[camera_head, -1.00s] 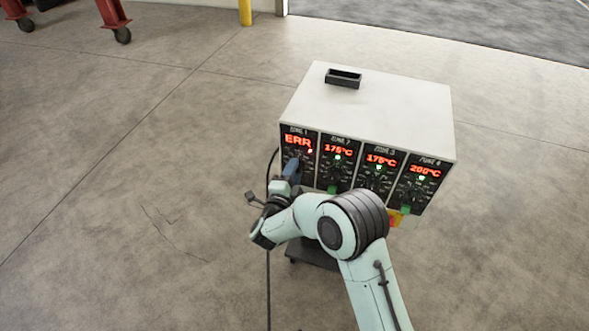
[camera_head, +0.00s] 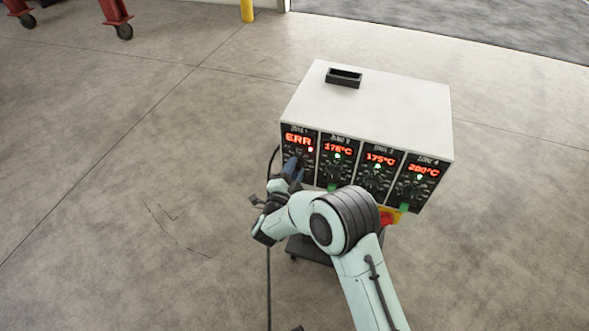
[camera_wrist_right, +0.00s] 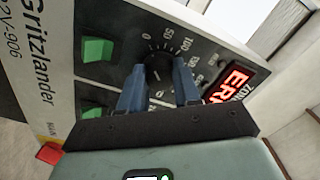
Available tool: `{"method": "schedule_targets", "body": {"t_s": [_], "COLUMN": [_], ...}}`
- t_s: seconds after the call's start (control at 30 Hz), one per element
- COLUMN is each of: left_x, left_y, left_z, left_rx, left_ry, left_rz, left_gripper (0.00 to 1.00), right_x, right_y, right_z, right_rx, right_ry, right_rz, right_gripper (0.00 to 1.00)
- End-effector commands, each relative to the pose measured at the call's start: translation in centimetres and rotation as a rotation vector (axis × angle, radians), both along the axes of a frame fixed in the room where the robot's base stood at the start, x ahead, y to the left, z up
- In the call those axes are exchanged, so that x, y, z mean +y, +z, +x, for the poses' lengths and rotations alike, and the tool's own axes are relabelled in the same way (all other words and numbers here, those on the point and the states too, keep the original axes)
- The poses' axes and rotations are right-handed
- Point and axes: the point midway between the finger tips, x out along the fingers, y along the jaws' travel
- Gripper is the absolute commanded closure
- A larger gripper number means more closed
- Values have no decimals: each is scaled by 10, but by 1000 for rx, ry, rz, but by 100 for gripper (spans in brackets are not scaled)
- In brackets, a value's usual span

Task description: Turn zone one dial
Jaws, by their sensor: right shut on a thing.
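The white controller box (camera_head: 380,97) has a dark front panel with zone displays in a row. The zone 1 display (camera_head: 298,139) at the far left reads ERR in red; it also shows in the right wrist view (camera_wrist_right: 230,82). The zone one dial (camera_wrist_right: 157,68) is a black round knob with a numbered scale around it. My right gripper (camera_wrist_right: 159,84) has its blue fingers on either side of the dial and is shut on it. In the head view my right gripper (camera_head: 292,168) covers most of the dial. My left gripper is not in view.
The other zone displays show temperatures, with dials below them. Green switches (camera_wrist_right: 97,49) sit beside the zone 1 dial. A red and yellow switch (camera_head: 388,217) is low on the front. A black cable (camera_head: 268,285) hangs at the left. Open concrete floor surrounds the box.

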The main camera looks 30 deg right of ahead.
Motion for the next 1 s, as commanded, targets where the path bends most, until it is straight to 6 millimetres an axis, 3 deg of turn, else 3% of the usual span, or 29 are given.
{"method": "schedule_targets", "body": {"t_s": [0.07, 0.1, 0.13, 0.17, 0.57, 1.0], "left_x": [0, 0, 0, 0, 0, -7], "left_y": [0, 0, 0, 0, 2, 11], "left_z": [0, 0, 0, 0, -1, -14], "left_rx": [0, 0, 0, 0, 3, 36], "left_ry": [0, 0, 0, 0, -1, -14], "left_rz": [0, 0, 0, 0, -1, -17], "left_gripper": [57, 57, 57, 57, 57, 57], "right_x": [0, 0, 0, 0, 7, 77], "right_y": [-1, -1, -1, -1, 0, 0], "right_z": [-1, -1, -1, -1, -6, -65], "right_rx": [2, 2, 2, 2, 1, 3], "right_ry": [-1, -1, -1, -1, 2, 4], "right_rz": [-2, -2, -2, -2, 0, 1], "right_gripper": [98, 55, 45, 42, 42, 42]}}
